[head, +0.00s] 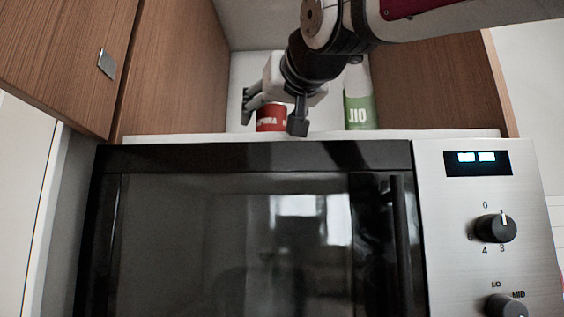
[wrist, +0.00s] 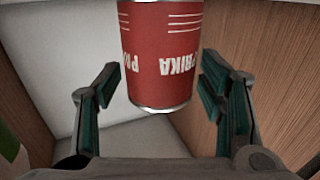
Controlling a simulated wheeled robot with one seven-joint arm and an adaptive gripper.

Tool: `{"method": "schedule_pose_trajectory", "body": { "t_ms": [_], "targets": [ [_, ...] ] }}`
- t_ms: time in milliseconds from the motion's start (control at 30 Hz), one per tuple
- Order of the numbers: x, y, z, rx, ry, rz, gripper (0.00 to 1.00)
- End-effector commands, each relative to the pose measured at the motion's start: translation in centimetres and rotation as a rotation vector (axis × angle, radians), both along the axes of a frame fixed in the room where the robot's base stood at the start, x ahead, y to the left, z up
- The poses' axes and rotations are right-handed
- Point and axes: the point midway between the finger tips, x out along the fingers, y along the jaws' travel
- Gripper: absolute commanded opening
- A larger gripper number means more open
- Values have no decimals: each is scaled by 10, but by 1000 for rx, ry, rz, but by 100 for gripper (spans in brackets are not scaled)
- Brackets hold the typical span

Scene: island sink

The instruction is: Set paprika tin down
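The red paprika tin (head: 270,117) stands upright at the back, above the microwave, behind the front edge of the white shelf board (head: 200,138). Its base is at or just behind that edge, so contact with the board cannot be seen. My gripper (head: 275,113) reaches in from above with one finger on each side of the tin. In the wrist view the tin (wrist: 163,55) lies between the fingertips of my gripper (wrist: 160,85), with narrow gaps on both sides. The gripper looks open around it. The tin's far end is cut off in the wrist view.
A green and white oil container (head: 361,108) stands just right of my gripper. Wooden panels (head: 180,70) close in the niche on both sides. The microwave (head: 250,230) fills the space below. Some free board shows left of the tin.

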Motion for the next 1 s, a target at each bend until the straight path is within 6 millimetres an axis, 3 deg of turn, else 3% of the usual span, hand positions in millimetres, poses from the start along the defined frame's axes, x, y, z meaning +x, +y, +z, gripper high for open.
{"method": "schedule_pose_trajectory", "body": {
  "t_ms": [233, 700, 1000],
  "targets": [
    [0, 0, 5, 0, 0, 0, 63],
    [-85, -31, 4, 1, -3, 1, 63],
    [-111, -42, 3, 0, -1, 0, 63]
  ]
}}
